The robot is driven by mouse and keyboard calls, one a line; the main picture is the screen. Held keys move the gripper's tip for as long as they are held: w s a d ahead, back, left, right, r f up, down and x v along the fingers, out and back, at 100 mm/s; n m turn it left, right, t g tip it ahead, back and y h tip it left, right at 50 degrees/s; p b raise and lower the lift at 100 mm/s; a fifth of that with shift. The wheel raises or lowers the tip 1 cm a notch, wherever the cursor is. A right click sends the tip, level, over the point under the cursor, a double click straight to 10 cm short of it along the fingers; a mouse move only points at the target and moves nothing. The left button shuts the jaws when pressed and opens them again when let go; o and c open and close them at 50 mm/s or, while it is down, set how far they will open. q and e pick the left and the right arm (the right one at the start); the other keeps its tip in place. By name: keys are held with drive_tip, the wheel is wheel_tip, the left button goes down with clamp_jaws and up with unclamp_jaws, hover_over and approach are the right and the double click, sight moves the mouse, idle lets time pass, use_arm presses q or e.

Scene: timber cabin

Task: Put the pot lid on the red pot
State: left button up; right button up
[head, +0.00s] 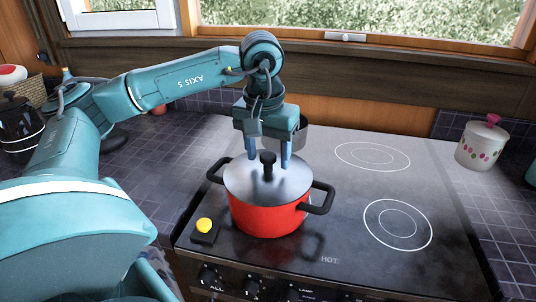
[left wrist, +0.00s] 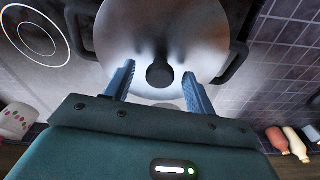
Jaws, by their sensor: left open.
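The red pot (head: 268,218) stands on the dark stovetop, with a black handle on each side. The silver pot lid (head: 290,183) with its black knob (head: 268,160) lies on top of the pot and looks level, covering its opening. My left gripper (head: 268,160) is open just above the lid, fingers pointing down. In the left wrist view, the open fingers of the left gripper (left wrist: 158,82) are on either side of the knob (left wrist: 159,73), with visible gaps, above the lid (left wrist: 160,30). My right gripper is not in view.
A yellow knob on a black block (head: 204,227) is at the stove's front left. A white jar with a pink-knobbed lid (head: 482,144) stands at the right. The stovetop right of the pot is clear.

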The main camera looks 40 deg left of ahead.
use_arm(q)
wheel_tip(320, 180, up, 12)
drive_tip(key=s+p, duration=0.1)
drive_tip(key=p, duration=0.1)
drive_tip(key=shift+s+d, duration=0.2)
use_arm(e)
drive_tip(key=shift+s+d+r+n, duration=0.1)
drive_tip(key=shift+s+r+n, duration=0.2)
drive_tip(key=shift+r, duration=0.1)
use_arm(q)
drive_tip(key=shift+s, duration=0.1)
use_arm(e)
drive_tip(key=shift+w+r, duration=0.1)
